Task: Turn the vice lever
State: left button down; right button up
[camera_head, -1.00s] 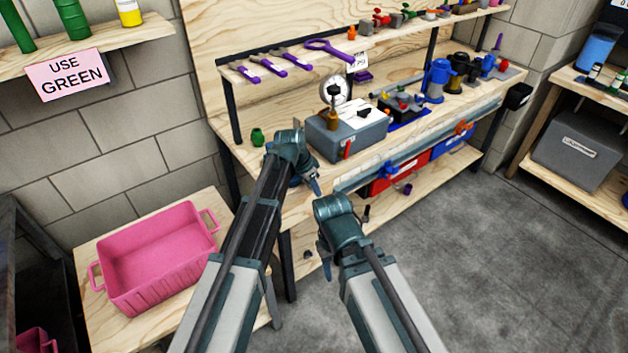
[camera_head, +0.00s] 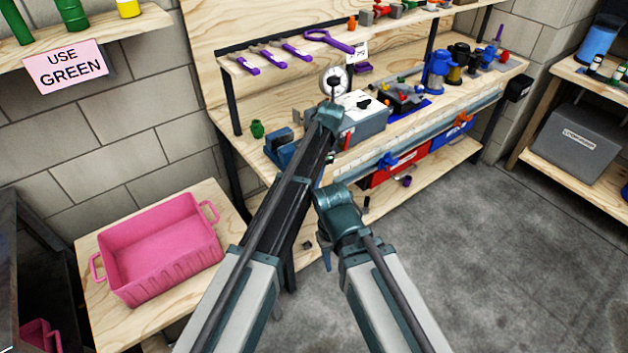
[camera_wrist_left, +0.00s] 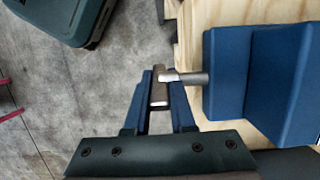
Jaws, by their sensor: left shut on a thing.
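The blue vice (camera_head: 283,147) sits at the bench's front left corner, partly hidden behind my left arm in the head view. In the left wrist view the vice (camera_wrist_left: 272,75) fills the right side, with a metal screw (camera_wrist_left: 190,79) sticking out to the left. The vice lever (camera_wrist_left: 158,92) is a short grey-brown bar at the screw's end. My left gripper (camera_wrist_left: 160,88) is shut on the lever, one blue finger on each side. In the head view its fingers are mostly hidden. My right gripper (camera_head: 326,260) hangs low in front of the bench; its finger opening cannot be made out.
A grey box (camera_head: 364,118) and a round gauge (camera_head: 335,79) stand on the wooden bench beyond my left arm. A pink bin (camera_head: 160,250) is on a low table at left. Red (camera_head: 400,165) and blue bins sit under the bench. The floor at right is clear.

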dwell(0.4)
pick_arm(q)
jog(key=c, duration=0.8)
grip_release()
jog(key=shift+o, duration=0.2)
jog(key=p+v, duration=1.3)
jog(key=shift+w+d+r, duration=0.15)
jog(key=shift+d+r, duration=0.1)
jog(key=shift+r, duration=0.1)
